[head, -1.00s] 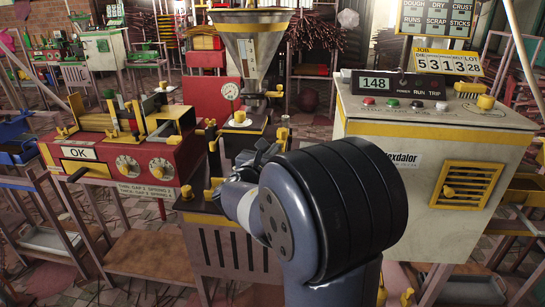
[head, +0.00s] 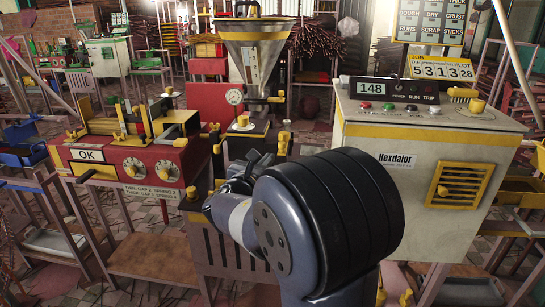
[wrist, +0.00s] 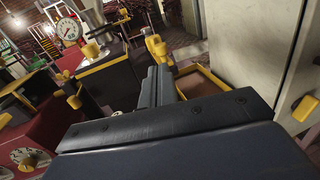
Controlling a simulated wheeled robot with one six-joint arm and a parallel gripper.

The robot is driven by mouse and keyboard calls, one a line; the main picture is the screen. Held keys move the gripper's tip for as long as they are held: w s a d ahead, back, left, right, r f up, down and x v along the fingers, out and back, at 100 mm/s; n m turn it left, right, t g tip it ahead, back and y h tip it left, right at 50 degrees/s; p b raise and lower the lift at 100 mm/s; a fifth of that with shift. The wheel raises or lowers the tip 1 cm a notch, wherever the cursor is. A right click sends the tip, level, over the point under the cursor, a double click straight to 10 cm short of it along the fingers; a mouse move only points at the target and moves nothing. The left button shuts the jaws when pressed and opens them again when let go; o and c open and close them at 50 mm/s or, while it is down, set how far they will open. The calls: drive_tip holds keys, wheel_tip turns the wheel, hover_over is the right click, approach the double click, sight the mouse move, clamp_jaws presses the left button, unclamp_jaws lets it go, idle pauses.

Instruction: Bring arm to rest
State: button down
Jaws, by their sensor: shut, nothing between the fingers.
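My arm rises from the bottom of the head view, with its large dark joint in front of the machines. My gripper (head: 262,160) is partly hidden behind that joint and points away toward the base of the extruder. In the wrist view my gripper (wrist: 157,85) shows its two dark fingers side by side, shut with nothing between them. The fingers point at the gap between the dark gauge stand and the pale cabinet. They appear clear of nearby surfaces, though their exact distance cannot be told.
A red machine (head: 128,158) marked OK stands left. The pale control cabinet (head: 400,190) stands right, its display reading 148. The extruder with a metal hopper (head: 250,55) is behind. A pressure gauge (wrist: 68,29) is at upper left in the wrist view. A wooden shelf (head: 150,254) sits low left.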

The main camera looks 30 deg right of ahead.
drive_tip(key=v, duration=0.7)
drive_tip(key=shift+s+a+p, duration=0.2)
drive_tip(key=shift+a+p, duration=0.05)
drive_tip(key=shift+p, duration=0.2)
drive_tip(key=shift+f, duration=0.15)
